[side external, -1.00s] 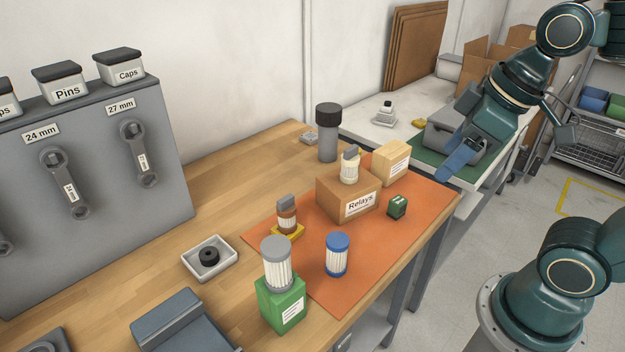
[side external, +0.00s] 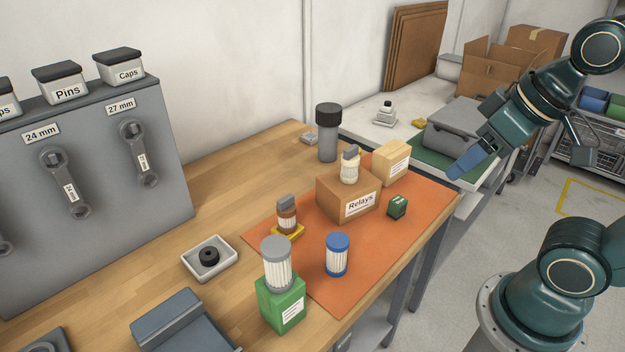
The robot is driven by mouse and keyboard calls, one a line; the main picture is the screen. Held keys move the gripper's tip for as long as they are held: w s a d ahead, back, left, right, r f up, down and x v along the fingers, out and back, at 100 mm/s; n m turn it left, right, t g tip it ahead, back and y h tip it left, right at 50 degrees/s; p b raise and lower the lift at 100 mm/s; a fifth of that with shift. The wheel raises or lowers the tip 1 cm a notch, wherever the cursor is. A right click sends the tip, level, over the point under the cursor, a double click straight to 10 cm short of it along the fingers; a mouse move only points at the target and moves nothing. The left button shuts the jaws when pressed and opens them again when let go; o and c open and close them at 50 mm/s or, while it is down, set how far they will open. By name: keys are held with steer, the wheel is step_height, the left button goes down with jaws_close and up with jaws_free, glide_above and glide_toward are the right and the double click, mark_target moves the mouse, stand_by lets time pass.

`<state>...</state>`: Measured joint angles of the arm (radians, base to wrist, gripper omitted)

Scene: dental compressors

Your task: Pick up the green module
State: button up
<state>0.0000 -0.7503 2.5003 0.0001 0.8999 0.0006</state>
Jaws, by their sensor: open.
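A small dark green module (side external: 397,207) with white marks on top sits on the orange mat (side external: 310,285), right of the cardboard box labelled Relays (side external: 348,197). My gripper (side external: 468,165) is above and to the right of the module, well apart from it, near the right bench's edge. One blue finger shows clearly, pointing down and left; the other finger is hard to make out. The gripper is open, with nothing seen in it. A larger green box (side external: 282,306) stands at the mat's near left edge with a grey-capped filter (side external: 276,264) above it.
A blue-capped filter (side external: 338,255) stands on the mat. A brown-and-grey part (side external: 287,215) sits on a yellow base. A cream-and-grey part (side external: 349,166) is on the Relays box, with a tan box (side external: 391,163) behind. A dark-capped cylinder (side external: 328,132) stands farther back.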

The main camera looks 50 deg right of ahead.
steer(key=shift+c, duration=0.6)
steer(key=shift+w, duration=0.1)
steer(key=m+g, duration=0.6)
steer(key=m, duration=1.3)
glide_above(399, 200)
step_height(399, 200, down, 11)
steer(key=shift+w, duration=0.1)
steer(key=shift+f, duration=4.25)
steer(key=shift+f, duration=2.6)
